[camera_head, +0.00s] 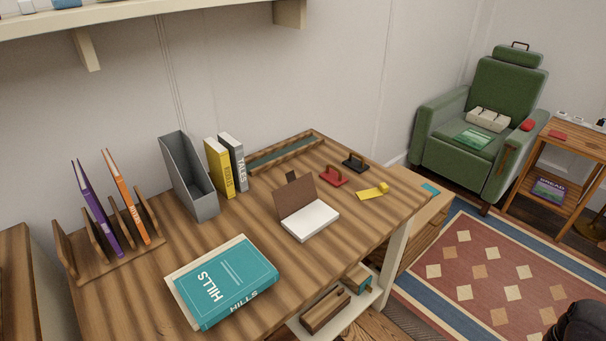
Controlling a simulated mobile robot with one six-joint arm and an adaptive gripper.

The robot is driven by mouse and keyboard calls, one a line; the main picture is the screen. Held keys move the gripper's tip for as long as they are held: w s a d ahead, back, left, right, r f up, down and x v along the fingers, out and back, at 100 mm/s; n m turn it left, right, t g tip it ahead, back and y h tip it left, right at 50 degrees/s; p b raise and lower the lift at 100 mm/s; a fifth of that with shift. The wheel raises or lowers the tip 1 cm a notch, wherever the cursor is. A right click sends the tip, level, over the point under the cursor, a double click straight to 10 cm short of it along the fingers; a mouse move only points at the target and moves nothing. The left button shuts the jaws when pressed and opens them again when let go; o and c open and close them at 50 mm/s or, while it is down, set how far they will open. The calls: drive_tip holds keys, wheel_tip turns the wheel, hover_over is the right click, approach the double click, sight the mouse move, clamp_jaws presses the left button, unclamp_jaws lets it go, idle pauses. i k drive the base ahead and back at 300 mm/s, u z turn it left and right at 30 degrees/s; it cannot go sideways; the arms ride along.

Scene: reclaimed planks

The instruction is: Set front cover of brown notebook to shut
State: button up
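The brown notebook (297,195) lies on the wooden desk, right of its middle. Its brown front cover stands up steeply at the back left of the white page block (310,221), so the notebook is open and its top page shows. A small dark tab sticks up behind the cover's top edge. My gripper is not in view, and nothing touches the notebook.
On the desk (345,240), a teal HILLS book (235,275) lies front left of the notebook. Yellow and grey books (219,170), a grey file holder (181,180) and a wooden tray (315,137) stand behind. Red (333,178) and black handled items and a yellow item (370,192) lie right.

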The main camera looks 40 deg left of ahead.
sight(289, 198)
drive_tip(key=z, duration=0.15)
drive_tip(key=k, duration=1.15)
drive_tip(key=u, duration=0.7)
drive_tip(key=i, duration=1)
